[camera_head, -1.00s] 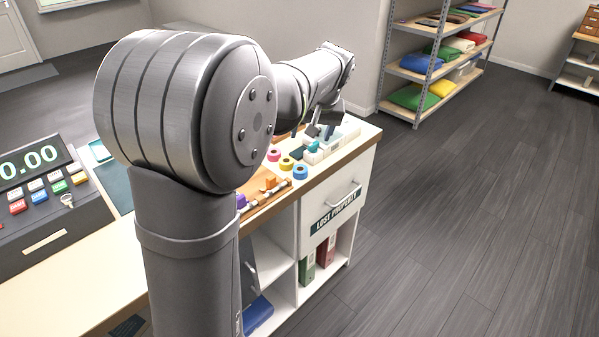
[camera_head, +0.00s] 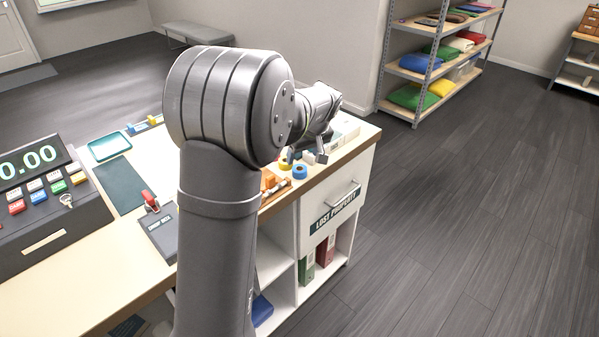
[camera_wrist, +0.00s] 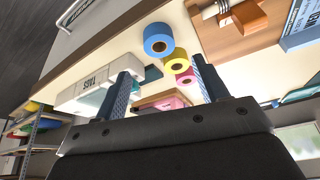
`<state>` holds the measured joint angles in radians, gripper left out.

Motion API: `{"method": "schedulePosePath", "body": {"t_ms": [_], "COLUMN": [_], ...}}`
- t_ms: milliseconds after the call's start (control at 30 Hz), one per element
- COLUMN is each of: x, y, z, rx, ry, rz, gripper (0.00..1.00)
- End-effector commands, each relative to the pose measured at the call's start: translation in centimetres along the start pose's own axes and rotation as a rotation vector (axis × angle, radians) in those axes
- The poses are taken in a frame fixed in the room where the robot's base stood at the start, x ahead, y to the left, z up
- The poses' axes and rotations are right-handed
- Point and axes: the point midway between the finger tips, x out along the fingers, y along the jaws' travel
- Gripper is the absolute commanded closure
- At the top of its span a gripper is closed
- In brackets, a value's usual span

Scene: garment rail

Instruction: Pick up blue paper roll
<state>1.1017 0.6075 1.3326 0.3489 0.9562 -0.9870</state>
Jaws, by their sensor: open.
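The blue paper roll (camera_head: 300,171) lies on the counter near its front edge, below my gripper in the head view. In the wrist view the blue roll (camera_wrist: 158,39) sits ahead of my gripper (camera_wrist: 165,82), beyond the gap between the two fingers. The fingers are apart with nothing held, and the roll is clear of them. A yellow roll (camera_wrist: 174,61) and a pink roll (camera_wrist: 186,78) stand in a row behind the blue one, seen between the fingers. In the head view my arm hides part of the row.
An orange-brown wooden holder (camera_wrist: 235,28) lies to one side of the rolls, and a white labelled box (camera_wrist: 92,84) to the other. A cash register (camera_head: 40,205) stands at the left of the counter. The counter edge and a drawer handle (camera_head: 345,197) are close to the blue roll.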

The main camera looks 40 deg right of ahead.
Motion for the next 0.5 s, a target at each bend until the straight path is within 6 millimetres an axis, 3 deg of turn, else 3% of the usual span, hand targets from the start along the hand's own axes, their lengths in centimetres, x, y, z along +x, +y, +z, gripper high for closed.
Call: {"method": "schedulePosePath", "body": {"t_ms": [333,500], "x": [2.5,5.0], "y": [-0.1,-0.1], "z": [0.2,0.7], "rx": [0.001,0.0], "ry": [0.0,-0.001], "rz": [-0.002,-0.002], "gripper": [0.33,0.33]}}
